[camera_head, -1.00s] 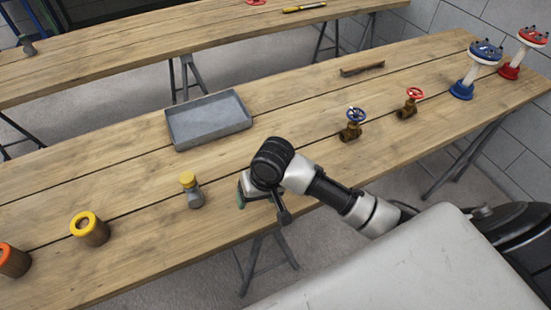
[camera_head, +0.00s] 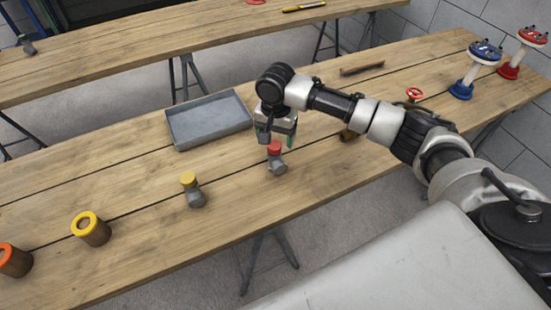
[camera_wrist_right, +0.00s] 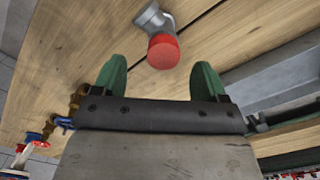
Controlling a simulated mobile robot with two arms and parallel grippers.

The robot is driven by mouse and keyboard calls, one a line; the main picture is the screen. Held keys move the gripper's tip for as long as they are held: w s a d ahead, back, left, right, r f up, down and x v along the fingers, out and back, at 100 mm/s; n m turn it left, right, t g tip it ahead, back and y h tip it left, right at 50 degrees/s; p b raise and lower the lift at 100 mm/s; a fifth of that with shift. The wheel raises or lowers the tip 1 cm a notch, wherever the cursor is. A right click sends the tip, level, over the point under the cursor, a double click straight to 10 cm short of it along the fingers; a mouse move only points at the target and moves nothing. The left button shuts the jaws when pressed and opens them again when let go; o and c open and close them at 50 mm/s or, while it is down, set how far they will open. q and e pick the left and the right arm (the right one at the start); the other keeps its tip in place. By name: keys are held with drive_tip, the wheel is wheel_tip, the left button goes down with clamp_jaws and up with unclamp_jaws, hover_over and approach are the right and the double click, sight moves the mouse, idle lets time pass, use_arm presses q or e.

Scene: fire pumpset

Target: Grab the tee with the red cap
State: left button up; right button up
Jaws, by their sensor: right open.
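The tee with the red cap (camera_head: 276,158) stands on the near wooden table, right of the tee with the yellow cap (camera_head: 189,190). The same open fingers show in the right wrist view (camera_wrist_right: 158,75). My left gripper is out of view.
A grey metal tray (camera_head: 208,121) lies left of my right gripper. A yellow-ringed cylinder (camera_head: 90,228) and an orange-topped one (camera_head: 13,260) stand at left. My right arm partly hides the valves; a red handwheel (camera_head: 415,94) shows behind it.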

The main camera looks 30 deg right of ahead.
sight(274, 145)
drive_tip(key=shift+w+a+f+p, duration=0.15)
drive_tip(key=shift+f+p, duration=0.25)
drive_tip(key=shift+f, duration=2.25)
drive_tip(key=c, duration=1.2)
drive_tip(key=shift+r, duration=0.15)
